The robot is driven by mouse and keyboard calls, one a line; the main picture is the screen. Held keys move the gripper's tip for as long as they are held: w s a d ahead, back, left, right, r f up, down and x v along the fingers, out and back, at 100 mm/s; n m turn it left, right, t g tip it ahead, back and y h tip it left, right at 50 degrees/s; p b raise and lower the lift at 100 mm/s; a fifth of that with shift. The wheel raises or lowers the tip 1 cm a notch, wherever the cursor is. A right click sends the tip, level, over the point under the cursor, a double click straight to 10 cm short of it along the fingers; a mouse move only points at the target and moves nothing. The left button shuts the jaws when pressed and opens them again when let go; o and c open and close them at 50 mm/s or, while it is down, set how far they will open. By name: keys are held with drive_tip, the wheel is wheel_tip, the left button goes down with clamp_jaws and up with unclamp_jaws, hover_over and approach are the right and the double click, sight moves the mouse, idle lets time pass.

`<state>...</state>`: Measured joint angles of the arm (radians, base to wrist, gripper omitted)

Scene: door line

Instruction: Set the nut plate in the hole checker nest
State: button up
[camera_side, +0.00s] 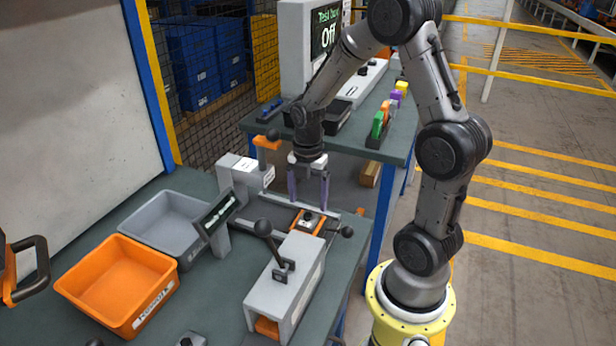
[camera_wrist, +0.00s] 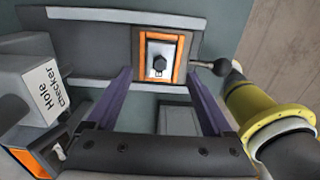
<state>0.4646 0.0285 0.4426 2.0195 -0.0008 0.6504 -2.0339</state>
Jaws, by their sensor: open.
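My gripper (camera_side: 309,203) is open, with two purple fingers pointing down and nothing between them. A small pale plate with a dark round nut (camera_wrist: 159,65) lies flat in an orange frame (camera_wrist: 179,48).
A black-knobbed lever (camera_side: 347,231) sticks out beside the orange frame. A grey lever fixture (camera_side: 285,285) stands in front. A grey bin (camera_side: 165,222) and an orange bin (camera_side: 117,285) stand to the left. A second bench (camera_side: 345,142) with coloured blocks is behind.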

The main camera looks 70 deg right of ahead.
sight(308, 215)
wheel_tip(308, 215, up, 8)
drive_tip(key=s+a+r+m+t, duration=0.2)
drive_tip(key=s+a+r+m, duration=0.2)
drive_tip(key=a+m, duration=0.3)
drive_tip(key=s+a+r+m+t, duration=0.3)
drive_tip(key=s+a+r+m, duration=0.2)
drive_tip(key=m, duration=0.6)
drive_tip(key=s+a, duration=0.2)
drive_tip(key=shift+s+t, duration=0.3)
